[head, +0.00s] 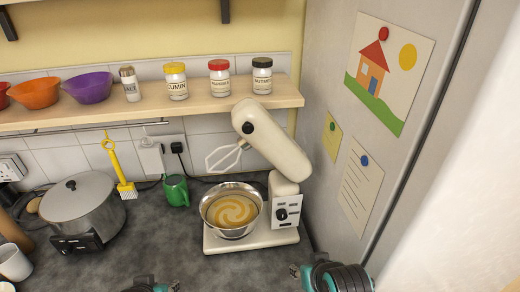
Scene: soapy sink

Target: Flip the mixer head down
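The cream stand mixer stands on the dark counter, and its head (270,138) is tilted up. The wire beater (224,157) hangs from the head, clear of the bowl, pointing down and left. A steel bowl (206,203) with swirled tan and brown batter (232,210) sits on the mixer base (285,239). A dark knob shows on the stand. My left gripper (150,285) shows only in part at the bottom edge, in front of the mixer. My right gripper (308,274) is at the bottom edge, right of the base. Both are apart from the mixer; their finger openings are unclear.
A shelf (200,110) with jars and bowls runs behind the mixer, close to its raised head. A green mug (177,191) and a large pot (82,205) stand left. The fridge (335,85) is close on the right. The counter in front is clear.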

